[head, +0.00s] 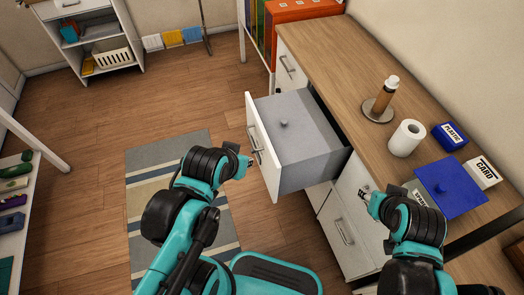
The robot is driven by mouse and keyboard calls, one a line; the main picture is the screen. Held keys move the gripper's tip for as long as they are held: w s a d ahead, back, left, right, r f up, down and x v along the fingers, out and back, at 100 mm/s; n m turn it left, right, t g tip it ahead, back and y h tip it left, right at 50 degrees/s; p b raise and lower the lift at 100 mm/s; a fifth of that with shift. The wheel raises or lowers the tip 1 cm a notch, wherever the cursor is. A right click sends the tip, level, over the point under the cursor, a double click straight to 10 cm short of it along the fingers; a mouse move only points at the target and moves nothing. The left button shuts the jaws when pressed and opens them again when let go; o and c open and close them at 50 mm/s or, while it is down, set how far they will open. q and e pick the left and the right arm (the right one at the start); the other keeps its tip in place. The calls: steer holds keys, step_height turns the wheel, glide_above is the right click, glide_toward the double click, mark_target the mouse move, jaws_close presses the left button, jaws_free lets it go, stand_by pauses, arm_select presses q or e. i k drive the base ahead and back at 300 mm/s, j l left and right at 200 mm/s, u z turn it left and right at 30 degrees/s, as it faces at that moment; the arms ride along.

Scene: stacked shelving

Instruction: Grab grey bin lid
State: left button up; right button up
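A grey lid with a small round knob (284,124) lies in the open drawer (263,160) of the white cabinet. It looks flat and takes up much of the drawer's inside. My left gripper (243,160) is left of the drawer front, close to its handle and apart from the lid. Its fingers look spread, with nothing between them. My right gripper (368,196) is in front of the cabinet, to the right of the drawer and below the countertop edge. Its fingers are too small to read. No held object shows in it.
The wooden countertop (340,50) holds a bottle on a round stand (381,103), a paper roll (406,138), a blue lid with a knob (450,185) and labelled boxes marked PLASTIC (450,136) and CARD (483,172). A striped rug (165,155) lies on open floor at left.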

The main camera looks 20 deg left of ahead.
mark_target(297, 130)
steer(key=i+j+z, duration=0.1)
steer(key=z, duration=0.5)
steer(key=i+j+z, duration=0.15)
steer(key=j+z, duration=0.15)
steer(key=j, duration=0.55)
steer(key=i+j+z, duration=0.1)
steer(key=j+z, duration=0.2)
steer(key=j, duration=1.05)
